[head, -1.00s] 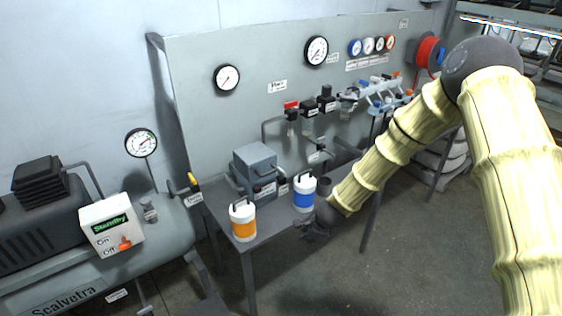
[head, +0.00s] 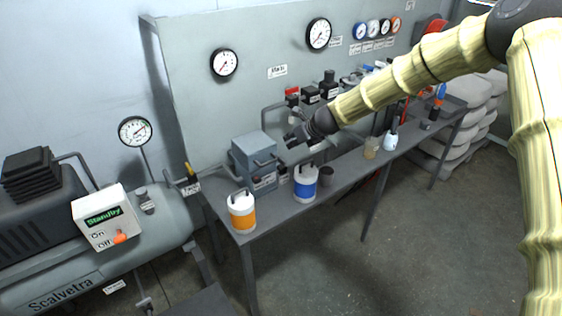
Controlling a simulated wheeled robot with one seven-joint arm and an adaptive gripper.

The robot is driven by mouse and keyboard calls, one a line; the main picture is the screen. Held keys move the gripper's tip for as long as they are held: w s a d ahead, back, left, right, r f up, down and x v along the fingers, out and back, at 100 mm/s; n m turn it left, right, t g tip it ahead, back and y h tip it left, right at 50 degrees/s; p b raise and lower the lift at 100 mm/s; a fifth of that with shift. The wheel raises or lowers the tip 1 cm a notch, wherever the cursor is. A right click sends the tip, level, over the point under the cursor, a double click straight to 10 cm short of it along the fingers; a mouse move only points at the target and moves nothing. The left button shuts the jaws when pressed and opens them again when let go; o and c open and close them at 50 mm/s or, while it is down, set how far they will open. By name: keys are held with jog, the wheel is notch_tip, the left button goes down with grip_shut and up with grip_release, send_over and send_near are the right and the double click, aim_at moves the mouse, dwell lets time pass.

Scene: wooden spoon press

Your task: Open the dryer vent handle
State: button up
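A grey box-shaped unit (head: 256,153), which looks like the dryer, stands on the back left of the grey workbench. A small dark lever or handle (head: 265,162) shows on its front right side, above a white label too small to read. I cannot tell for sure that this is the vent handle or how it is turned. My gripper (head: 291,140) is just right of the box, above the bench and apparently pointing at it. Its dark fingers are small, and I see nothing held. I cannot tell whether it touches anything.
A white canister with an orange band (head: 242,212) and one with a blue band (head: 305,184) stand on the workbench (head: 275,217) in front of the unit. A compressor with a Standby switch box (head: 105,217) is at left. Gauges line the panel.

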jog(key=b, duration=0.4)
send_near(280, 157)
jog(key=shift+p+x, duration=0.85)
jog(key=shift+x, duration=3.65)
grip_shut()
